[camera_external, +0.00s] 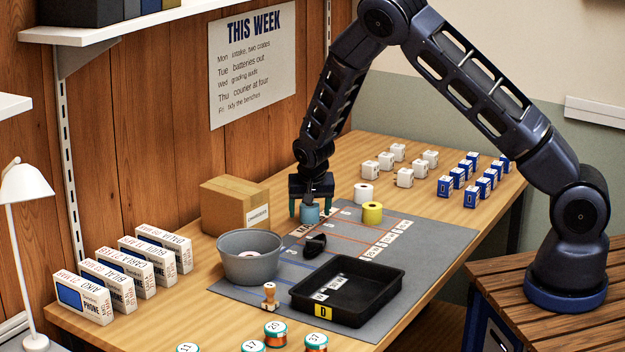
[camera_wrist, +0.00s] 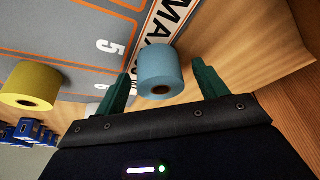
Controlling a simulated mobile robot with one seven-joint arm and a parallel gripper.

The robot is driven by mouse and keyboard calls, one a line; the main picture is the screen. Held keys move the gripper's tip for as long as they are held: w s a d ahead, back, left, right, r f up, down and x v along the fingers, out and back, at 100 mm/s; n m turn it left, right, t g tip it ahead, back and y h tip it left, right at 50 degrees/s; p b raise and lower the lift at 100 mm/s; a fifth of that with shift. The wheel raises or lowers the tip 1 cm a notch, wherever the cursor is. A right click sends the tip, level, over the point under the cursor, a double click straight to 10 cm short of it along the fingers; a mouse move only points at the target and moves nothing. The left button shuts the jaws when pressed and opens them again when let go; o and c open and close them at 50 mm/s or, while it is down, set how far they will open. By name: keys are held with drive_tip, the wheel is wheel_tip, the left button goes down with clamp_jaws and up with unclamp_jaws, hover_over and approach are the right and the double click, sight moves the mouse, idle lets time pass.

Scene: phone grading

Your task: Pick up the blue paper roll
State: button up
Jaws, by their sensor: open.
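The blue paper roll (camera_external: 309,213) stands upright at the back left edge of the grey mat (camera_external: 448,238), near the cardboard box. In the wrist view the blue roll (camera_wrist: 160,68) lies between the two green fingers. My gripper (camera_external: 310,206) points down at the roll, and it also shows in the wrist view (camera_wrist: 161,85). The fingers are open, one on each side of the roll, with a visible gap at the right finger. Whether the left finger touches the roll is hard to tell.
A yellow roll (camera_external: 372,212) and a white roll (camera_external: 363,193) stand to the right. A cardboard box (camera_external: 235,206) stands close on the left. A grey bowl (camera_external: 250,262), a black object (camera_external: 315,246) and a black tray (camera_external: 347,304) are nearer the camera. Small boxes stand behind right.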

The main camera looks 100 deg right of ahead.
drive_tip(key=c, duration=1.1)
drive_tip(key=shift+r, duration=0.1)
